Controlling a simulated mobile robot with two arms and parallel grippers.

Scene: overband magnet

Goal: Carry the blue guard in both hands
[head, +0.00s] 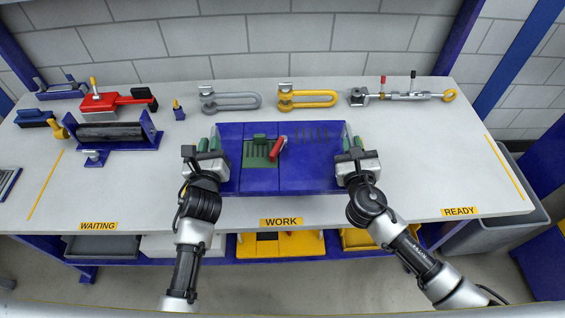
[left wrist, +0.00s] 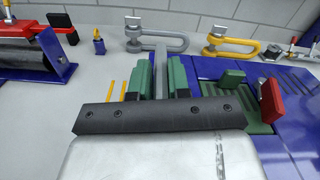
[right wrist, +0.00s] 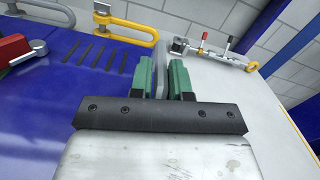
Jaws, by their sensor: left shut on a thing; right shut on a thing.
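The blue guard (head: 311,177) is a wide flat blue panel with slots at its right, a green slotted plate (head: 259,152) and a red handle (head: 278,148). It is over the middle of the bench, behind the WORK label (head: 281,221). My left gripper (head: 208,146) is at its left end, shut on a grey grip bar (left wrist: 161,75) between green fingers. My right gripper (head: 353,146) is at its right end, shut on a similar grey bar (right wrist: 160,72). I cannot tell whether the guard touches the bench.
Behind stand a grey shackle (head: 230,101), a yellow shackle (head: 307,98) and a turnbuckle-like rod (head: 405,95). A roller in a blue frame (head: 112,132) and a red tool (head: 117,101) are at the left. The bench (head: 440,165) is clear at the right, near the READY label (head: 459,211).

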